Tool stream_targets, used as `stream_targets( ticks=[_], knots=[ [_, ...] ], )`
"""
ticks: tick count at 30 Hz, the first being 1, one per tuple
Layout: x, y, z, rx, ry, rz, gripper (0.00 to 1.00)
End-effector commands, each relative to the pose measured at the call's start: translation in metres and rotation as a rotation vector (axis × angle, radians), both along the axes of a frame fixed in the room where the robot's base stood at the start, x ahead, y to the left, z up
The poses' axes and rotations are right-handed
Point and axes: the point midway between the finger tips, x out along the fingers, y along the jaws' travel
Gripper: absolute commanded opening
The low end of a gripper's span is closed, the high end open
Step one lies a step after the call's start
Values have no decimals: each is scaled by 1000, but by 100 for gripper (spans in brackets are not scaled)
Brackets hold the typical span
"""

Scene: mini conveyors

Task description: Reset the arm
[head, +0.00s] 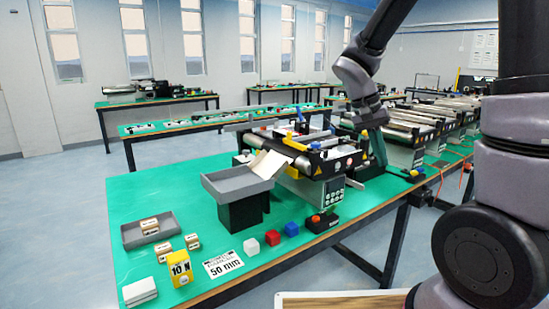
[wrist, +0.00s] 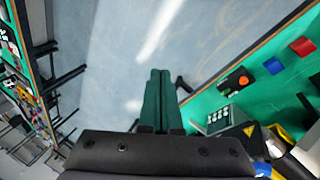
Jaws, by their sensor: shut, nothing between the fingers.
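My gripper (wrist: 160,73) shows in the wrist view with its two long dark green fingers pressed together, nothing between them. They point out over the blue-grey floor, past the table edge. In the head view my gripper (head: 379,150) hangs down at the right end of the near mini conveyor (head: 318,160), partly hidden by my own wrist. I cannot tell from this view whether it touches the conveyor. My arm reaches in from the upper right.
The green table (head: 130,200) holds a grey tray (head: 135,238), small wooden blocks, a yellow 10 N block (head: 179,267), a grey chute (head: 238,182), and white, red (head: 272,237) and blue cubes (head: 291,229). A button box (head: 320,222) stands by the front edge. More conveyors (head: 425,120) stand behind right.

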Motion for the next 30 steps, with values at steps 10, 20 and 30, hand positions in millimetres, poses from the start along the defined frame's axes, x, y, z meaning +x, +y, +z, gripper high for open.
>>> stream_targets(
  ticks=[10, 20, 30],
  knots=[
    [-59, 6, 86, 374, -287, 73, 0],
    [-101, 17, 141, 507, -599, 188, 0],
    [-107, 20, 149, 518, -655, 211, 0]
  ],
)
